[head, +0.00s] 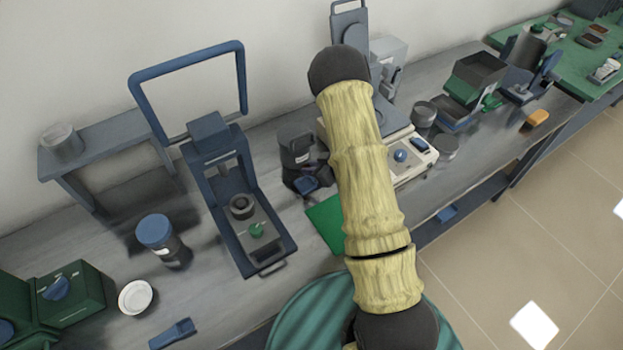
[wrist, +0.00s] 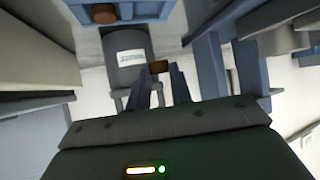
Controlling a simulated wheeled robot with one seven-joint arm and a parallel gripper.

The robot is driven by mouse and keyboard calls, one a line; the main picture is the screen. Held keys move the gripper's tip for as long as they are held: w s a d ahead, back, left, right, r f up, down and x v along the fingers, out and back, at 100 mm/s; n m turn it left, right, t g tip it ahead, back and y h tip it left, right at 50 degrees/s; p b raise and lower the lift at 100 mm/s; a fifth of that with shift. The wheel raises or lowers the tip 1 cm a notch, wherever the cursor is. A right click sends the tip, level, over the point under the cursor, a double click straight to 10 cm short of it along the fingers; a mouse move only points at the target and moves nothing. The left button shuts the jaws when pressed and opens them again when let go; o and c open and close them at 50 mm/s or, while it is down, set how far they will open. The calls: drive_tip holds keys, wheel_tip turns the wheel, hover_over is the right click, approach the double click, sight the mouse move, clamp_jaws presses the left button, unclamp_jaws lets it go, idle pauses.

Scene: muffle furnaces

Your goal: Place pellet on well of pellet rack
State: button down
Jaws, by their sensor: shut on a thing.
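In the wrist view my gripper (wrist: 158,90) is shut on a small brown pellet (wrist: 159,66), held between the fingertips. A blue block (wrist: 135,10) with a round brown spot (wrist: 104,13) is at the top of that view; I cannot tell whether it is the pellet rack. In the head view my arm covers the middle, and I cannot make out the gripper or the pellet. A small blue piece (head: 307,186) sits beside the arm, in front of a dark grey container (head: 297,150). I cannot identify the pellet rack with certainty.
A blue press (head: 225,185) with a raised frame stands left of my arm. A labelled grey container (wrist: 128,58) is close beyond the fingers in the wrist view. A balance (head: 411,160) is right of the arm. A blue-lidded jar (head: 156,232) and white dish (head: 135,297) are left.

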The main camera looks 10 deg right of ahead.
sight(313, 186)
drive_tip(key=shift+f, duration=0.8)
drive_tip(key=shift+f+p, duration=0.4)
drive_tip(key=shift+f, duration=1.7)
drive_tip(key=shift+f+b, duration=0.3)
drive_tip(key=shift+f, duration=0.05)
drive_tip(key=shift+f, duration=0.25)
drive_tip(key=c, duration=1.3)
unclamp_jaws()
drive_tip(key=shift+o, duration=0.2)
drive_tip(key=shift+r, duration=0.1)
